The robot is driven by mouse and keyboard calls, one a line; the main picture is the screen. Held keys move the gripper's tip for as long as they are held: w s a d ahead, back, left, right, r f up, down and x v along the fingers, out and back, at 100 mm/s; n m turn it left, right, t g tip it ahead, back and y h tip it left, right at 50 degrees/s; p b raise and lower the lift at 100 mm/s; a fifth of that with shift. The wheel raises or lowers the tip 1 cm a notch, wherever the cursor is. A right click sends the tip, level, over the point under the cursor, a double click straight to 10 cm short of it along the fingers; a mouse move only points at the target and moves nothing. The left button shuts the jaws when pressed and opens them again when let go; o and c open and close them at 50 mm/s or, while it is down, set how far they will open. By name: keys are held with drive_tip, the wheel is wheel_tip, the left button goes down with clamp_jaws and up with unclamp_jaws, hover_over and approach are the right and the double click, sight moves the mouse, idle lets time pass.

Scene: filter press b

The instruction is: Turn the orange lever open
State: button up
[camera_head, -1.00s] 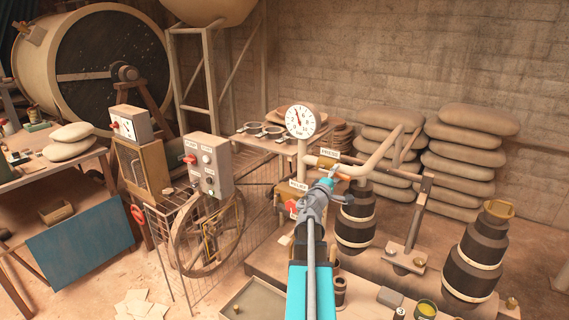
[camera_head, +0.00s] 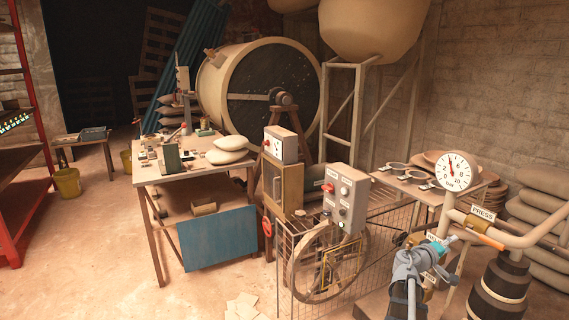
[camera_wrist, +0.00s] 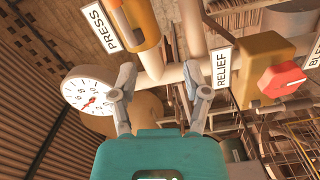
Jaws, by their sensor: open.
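The orange lever (camera_head: 490,241) is at the pipe beside the white PRESS label (camera_head: 483,213), near the right edge of the head view. In the wrist view the orange lever (camera_wrist: 137,22) shows at the top, cut off by the frame edge, beside the PRESS label (camera_wrist: 101,26). My gripper (camera_head: 448,241) is just left of the lever in the head view. In the wrist view my gripper (camera_wrist: 158,82) has its two fingers spread with nothing held between them, and the lever lies beyond the fingertips. I cannot tell whether any finger touches the pipe.
A round gauge (camera_head: 455,171) stands on the pipework by the lever. In the wrist view a red knob (camera_wrist: 281,80) sits on the yellowish RELIEF valve body (camera_wrist: 252,62), right of my fingers. A control box (camera_head: 345,198) and wheel (camera_head: 318,262) stand left of my arm.

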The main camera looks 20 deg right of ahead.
drive_tip(key=w+a+f+y, duration=0.3)
drive_tip(key=w+a+f, duration=0.15)
drive_tip(key=a, duration=0.55)
drive_tip(key=w+a+f+m+y, duration=0.1)
drive_tip(key=w+a+f+y, duration=0.3)
drive_tip(key=a, duration=0.6)
drive_tip(key=w+a+f+y, duration=0.25)
drive_tip(key=a+f, duration=0.25)
drive_tip(key=a, duration=0.5)
drive_tip(key=s+a+f+n+y, duration=0.1)
drive_tip(key=a+f+y, duration=0.15)
drive_tip(key=a, duration=0.75)
drive_tip(key=s+a+f+n+g+y, duration=0.1)
drive_tip(key=a+y, duration=0.2)
drive_tip(key=a, duration=0.6)
drive_tip(key=s+a+f+n+y, duration=0.1)
drive_tip(key=s+a+f+y, duration=0.15)
drive_tip(key=a, duration=0.75)
wheel_tip(320, 180, up, 18)
drive_tip(key=p, duration=1.7)
drive_tip(key=shift+w+d, duration=0.3)
drive_tip(key=shift+w, duration=0.15)
drive_tip(key=shift+y, duration=0.25)
